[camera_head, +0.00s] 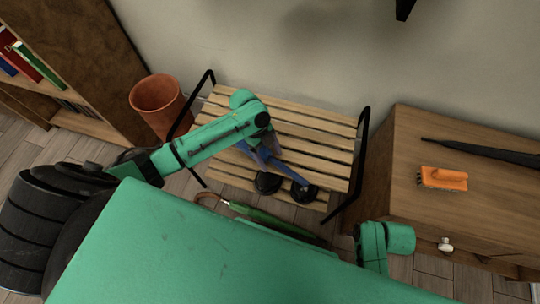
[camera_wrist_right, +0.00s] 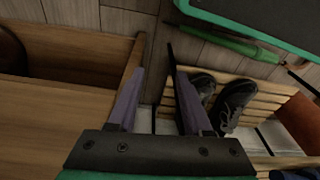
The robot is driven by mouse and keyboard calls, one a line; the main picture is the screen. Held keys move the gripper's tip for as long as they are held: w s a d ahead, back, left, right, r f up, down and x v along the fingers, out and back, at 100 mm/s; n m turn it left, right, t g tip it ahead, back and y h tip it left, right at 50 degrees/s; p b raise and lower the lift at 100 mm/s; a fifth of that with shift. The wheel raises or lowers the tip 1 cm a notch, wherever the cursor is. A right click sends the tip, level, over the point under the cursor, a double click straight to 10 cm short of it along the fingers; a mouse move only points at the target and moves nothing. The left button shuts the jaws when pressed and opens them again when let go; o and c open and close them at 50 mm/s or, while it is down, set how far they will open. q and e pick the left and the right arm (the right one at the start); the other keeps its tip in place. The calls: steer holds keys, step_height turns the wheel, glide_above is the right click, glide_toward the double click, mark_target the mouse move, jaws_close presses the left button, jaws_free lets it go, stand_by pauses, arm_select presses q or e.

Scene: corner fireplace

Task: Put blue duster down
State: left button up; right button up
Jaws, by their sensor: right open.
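The blue duster (camera_head: 290,174) is a long thin blue thing at the slatted wooden rack (camera_head: 318,132) in the head view. It slants down to the right, with its upper part partly behind my left gripper (camera_head: 267,156). The left gripper points down over the rack at the duster; whether its jaws are closed on it cannot be made out. A dark blue piece, perhaps the duster, shows at the lower right edge of the right wrist view. My right gripper (camera_wrist_right: 158,100) is open and empty, its two fingers well apart, above the gap between cabinet and rack.
Dark shoes (camera_wrist_right: 236,100) stand on the rack's lower level. A green umbrella (camera_head: 255,215) lies in front. A terracotta pot (camera_head: 157,99) and bookshelf (camera_head: 95,50) are at left.

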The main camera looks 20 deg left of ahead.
arm_select(q)
steer(key=shift+r, duration=0.35)
steer(key=p+v, duration=0.3)
steer(key=v, duration=0.8)
steer(key=shift+w+a+r, duration=0.1)
steer(key=shift+a+r, duration=0.05)
steer(key=shift+r, duration=0.05)
arm_select(e)
steer(key=s+d+f, duration=0.2)
steer(key=s+f, duration=0.1)
steer(key=f, duration=0.4)
steer(key=shift+s, duration=0.2)
steer(key=shift+s, duration=0.1)
